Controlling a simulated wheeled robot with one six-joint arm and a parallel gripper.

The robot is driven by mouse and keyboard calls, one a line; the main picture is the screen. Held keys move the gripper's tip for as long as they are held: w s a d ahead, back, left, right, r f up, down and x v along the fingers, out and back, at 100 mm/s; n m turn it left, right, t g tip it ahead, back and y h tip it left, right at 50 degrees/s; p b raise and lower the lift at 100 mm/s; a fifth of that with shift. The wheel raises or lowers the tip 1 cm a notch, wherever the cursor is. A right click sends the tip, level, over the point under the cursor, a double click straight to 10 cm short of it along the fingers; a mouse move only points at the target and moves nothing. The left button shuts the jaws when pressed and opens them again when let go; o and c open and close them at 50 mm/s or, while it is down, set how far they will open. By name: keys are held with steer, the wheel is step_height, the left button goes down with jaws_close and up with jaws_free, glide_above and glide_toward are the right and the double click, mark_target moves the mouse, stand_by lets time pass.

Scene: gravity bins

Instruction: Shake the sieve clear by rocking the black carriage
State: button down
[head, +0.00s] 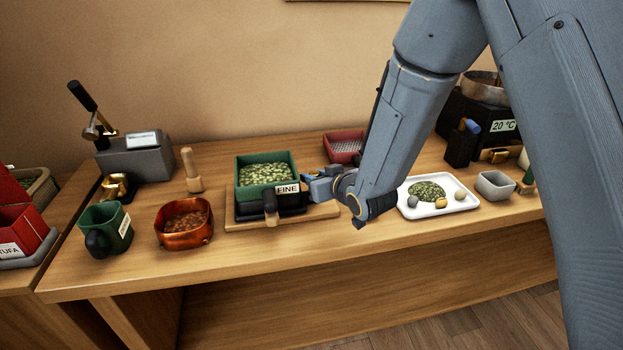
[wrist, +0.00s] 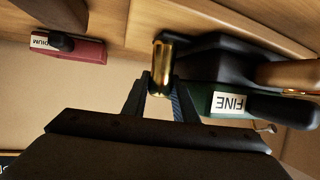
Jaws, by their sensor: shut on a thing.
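The green sieve (head: 266,157), full of greenish granules and labelled FINE, sits in the black carriage (head: 243,213) on a wooden board (head: 232,226). A wooden-ended handle (head: 270,203) sticks out at its front. My gripper (head: 310,182) is at the carriage's right side. In the wrist view, which is upside down, my gripper (wrist: 161,87) is shut on an upright brass grip (wrist: 162,64) beside the black carriage (wrist: 215,60). The green sieve (wrist: 203,101) shows there too. The sieve's mesh is hidden under the granules.
A red sieve (head: 343,137) stands behind; its MEDIUM label shows in the wrist view. A copper pan (head: 185,235) of brown granules and a wooden pestle (head: 191,172) stand left. A white tray (head: 455,206) with granules and small balls lies right of my arm. The front table strip is clear.

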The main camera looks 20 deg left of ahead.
steer(key=shift+s+a, duration=0.15)
steer(key=shift+a, duration=0.05)
steer(key=c, duration=1.7)
jaws_free()
steer(key=shift+a, duration=0.15)
steer(key=shift+s+d+r, duration=0.15)
steer(key=shift+s+d, duration=0.05)
steer(key=shift+d, duration=0.05)
steer(key=b+v, duration=0.1)
steer(key=v, duration=0.6)
steer(key=shift+s+d, duration=0.1)
steer(key=shift+s, duration=0.05)
